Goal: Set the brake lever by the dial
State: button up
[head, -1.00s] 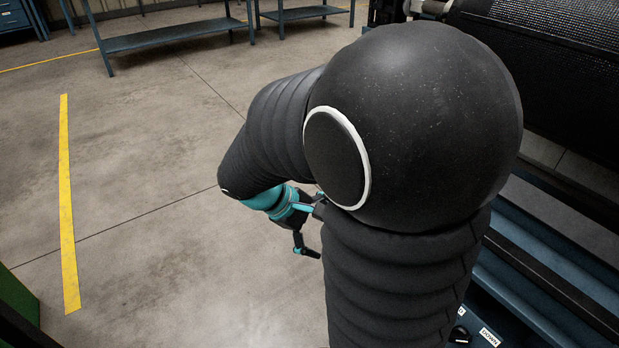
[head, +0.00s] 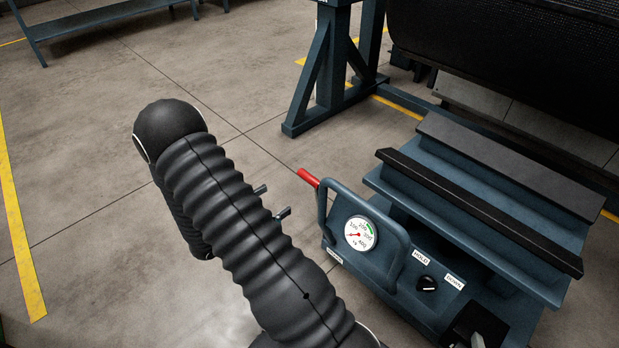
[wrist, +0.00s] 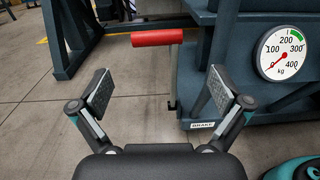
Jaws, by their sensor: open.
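The brake lever's red grip (head: 308,178) sticks out at the left side of the blue machine in the head view. In the wrist view the red grip (wrist: 157,38) lies level, beyond and above the gap between my fingers. The round white dial (head: 360,233) is on the machine's panel; it also shows in the wrist view (wrist: 284,55). It reads in kg, with a green band between about 200 and 300, and its red needle points low left near 0. My gripper (wrist: 159,92) is open and empty, apart from the lever. In the head view my arm partly hides it.
A BRAKE label (wrist: 202,125) sits low on the machine's side. A curved blue guard bar (head: 398,245) stands beside the dial. A black knob (head: 427,284) lies near the HOLD and DOWN labels. A blue stand (head: 320,85) is behind. The floor left of the machine is clear.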

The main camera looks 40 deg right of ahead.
aim_at(307, 179)
jog(key=d, duration=0.4)
jog(key=w+d, duration=0.1)
jog(key=d, duration=0.8)
jog(key=shift+w+d+f, duration=0.2)
jog(key=shift+d+f, duration=0.15)
